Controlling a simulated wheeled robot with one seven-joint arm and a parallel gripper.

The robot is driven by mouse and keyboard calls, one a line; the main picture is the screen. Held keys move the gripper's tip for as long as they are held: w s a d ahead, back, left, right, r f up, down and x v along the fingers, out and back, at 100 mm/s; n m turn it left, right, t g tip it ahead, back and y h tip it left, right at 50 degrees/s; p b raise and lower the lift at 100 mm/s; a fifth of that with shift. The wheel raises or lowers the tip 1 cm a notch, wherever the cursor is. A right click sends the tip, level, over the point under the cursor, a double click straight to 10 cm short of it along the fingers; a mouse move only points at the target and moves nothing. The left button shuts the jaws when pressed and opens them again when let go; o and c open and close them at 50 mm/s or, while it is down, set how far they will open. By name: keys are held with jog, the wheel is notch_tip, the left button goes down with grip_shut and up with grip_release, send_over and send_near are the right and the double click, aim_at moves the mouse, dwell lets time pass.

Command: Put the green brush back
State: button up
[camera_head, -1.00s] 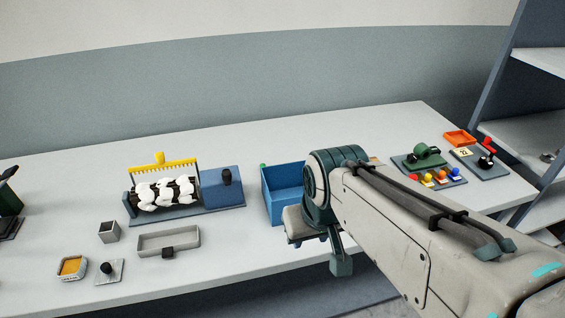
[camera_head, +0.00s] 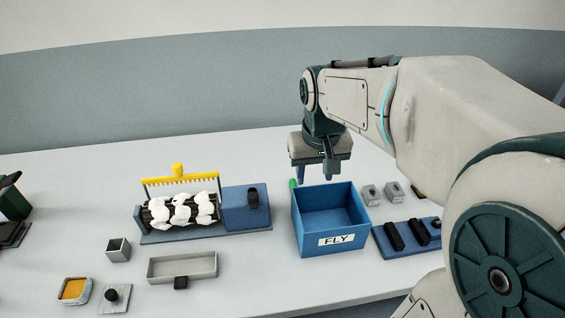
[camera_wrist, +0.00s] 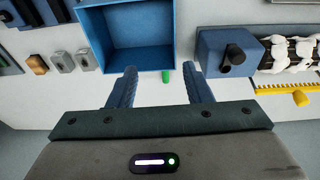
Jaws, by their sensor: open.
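The green thing (camera_head: 293,183), likely the green brush, shows as a small upright piece behind the left rear corner of the blue FLY box; the rest is hidden. In the wrist view its green end (camera_wrist: 166,77) appears between my fingertips in the picture, just outside the box wall. My gripper (camera_head: 314,174) is open, pointing down above the table behind the box. In the wrist view my gripper (camera_wrist: 160,72) has its two fingers spread and empty. I cannot tell how high it is above the green piece.
The blue FLY box (camera_head: 342,240) is open and looks empty. To its right is a dark blue base (camera_head: 383,240) with black pieces, and two small grey blocks (camera_head: 370,194). To its left stands a carding roller unit (camera_head: 180,210) with a yellow comb (camera_head: 178,170).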

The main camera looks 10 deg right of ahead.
jog(key=w+f+g+b, duration=0.1)
jog(key=w+f, duration=0.2)
jog(key=w, duration=0.7)
jog(key=g+b, duration=0.1)
jog(key=b, duration=0.1)
send_over(295, 185)
notch_tip(295, 185, down, 6)
jog(key=f, duration=0.8)
jog(key=shift+s+f+p, duration=0.15)
jog(key=shift+s+p, duration=0.2)
jog(key=shift+p, duration=0.05)
jog(key=f, duration=0.2)
jog(key=f+p, duration=0.1)
jog(key=f, duration=0.2)
jog(key=shift+s+a+f, duration=0.15)
jog(key=shift+s+f, duration=0.05)
jog(key=shift+f, duration=0.15)
grip_shut()
